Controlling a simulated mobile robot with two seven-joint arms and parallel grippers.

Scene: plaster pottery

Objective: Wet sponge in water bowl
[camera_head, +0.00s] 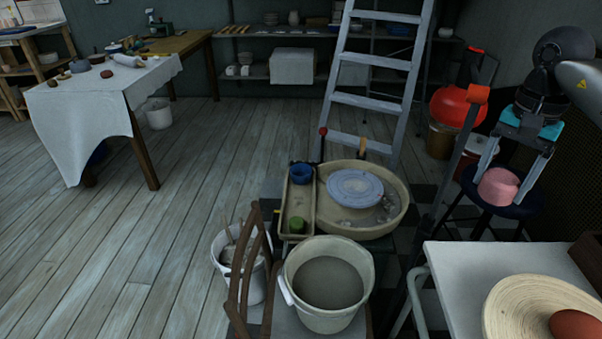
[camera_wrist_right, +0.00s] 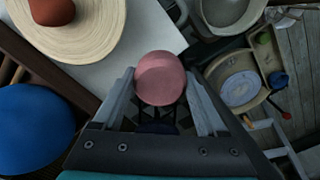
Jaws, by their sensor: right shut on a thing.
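My right gripper (camera_head: 499,188) is shut on a pink, rounded sponge (camera_head: 497,184), held in the air at the right of the head view, in front of a dark stool. In the right wrist view the sponge (camera_wrist_right: 160,78) sits between the two fingertips. A large pale bucket (camera_head: 325,282) holding greyish liquid stands in front of the wheel. My left gripper is not in view.
The pottery wheel (camera_head: 355,187) sits in a beige basin, with a green item (camera_head: 297,225) in its side tray. A white table (camera_head: 470,262) with a round, ridged plate (camera_head: 530,305) stands at front right. A stepladder (camera_head: 375,98) stands behind the wheel. The floor at left is open.

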